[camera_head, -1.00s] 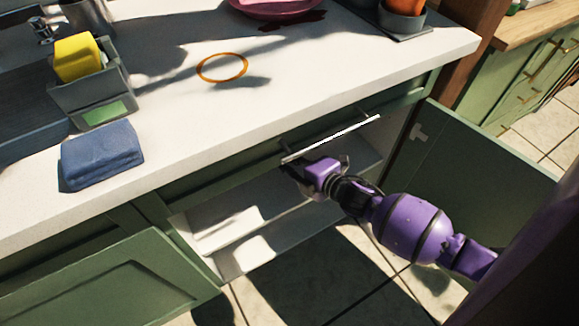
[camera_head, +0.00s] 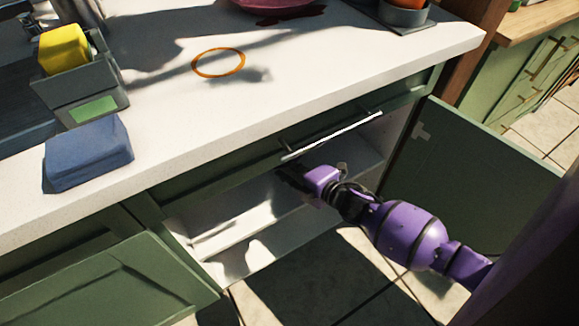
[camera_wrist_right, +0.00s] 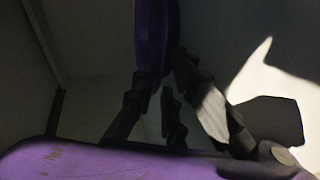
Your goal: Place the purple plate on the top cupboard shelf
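The purple plate (camera_wrist_right: 156,35) shows nearly edge-on in the right wrist view, between the dark fingers of my right gripper (camera_wrist_right: 164,85). The fingers look closed on its rim. In the head view my right gripper (camera_head: 290,174) reaches into the open cupboard, under the front edge of the counter. The plate is hidden there by the counter and drawer front. The cupboard's white top shelf (camera_head: 215,228) shows partly, to the left of and below the gripper. I cannot tell whether the plate touches the shelf. My left gripper is out of view.
The cupboard's left door (camera_head: 110,285) and right door (camera_head: 475,160) stand open. A drawer handle (camera_head: 335,134) juts out just above my right gripper. On the counter are a blue folded cloth (camera_head: 88,152), a grey caddy with a yellow sponge (camera_head: 63,48), an orange ring (camera_head: 218,75) and a pinkish dish (camera_head: 275,4).

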